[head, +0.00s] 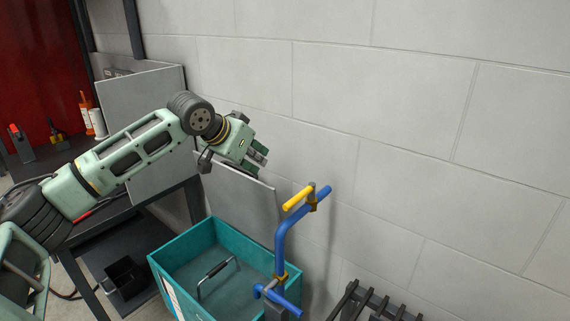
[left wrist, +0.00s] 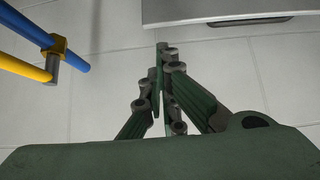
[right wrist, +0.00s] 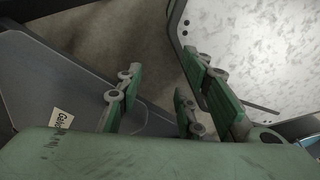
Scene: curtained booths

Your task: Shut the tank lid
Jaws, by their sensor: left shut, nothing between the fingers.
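The teal tank (head: 185,245) stands open-topped at the bottom middle of the head view. Its grey lid (head: 240,199) stands raised at the tank's back, near the wall. My left gripper (head: 262,157) is shut and empty at the lid's upper edge; I cannot tell whether it touches. In the left wrist view the left fingertips (left wrist: 163,50) are together, beside a grey panel (left wrist: 215,10) that looks like the lid. My right gripper (right wrist: 160,85) shows only in its wrist view, with its fingers apart and nothing between them.
A blue pipe (head: 283,237) with a yellow handle (head: 298,198) rises at the tank's right. A dark rack (head: 375,303) is at lower right. A dark bench (head: 120,212) stands left. The block wall (head: 400,110) lies behind.

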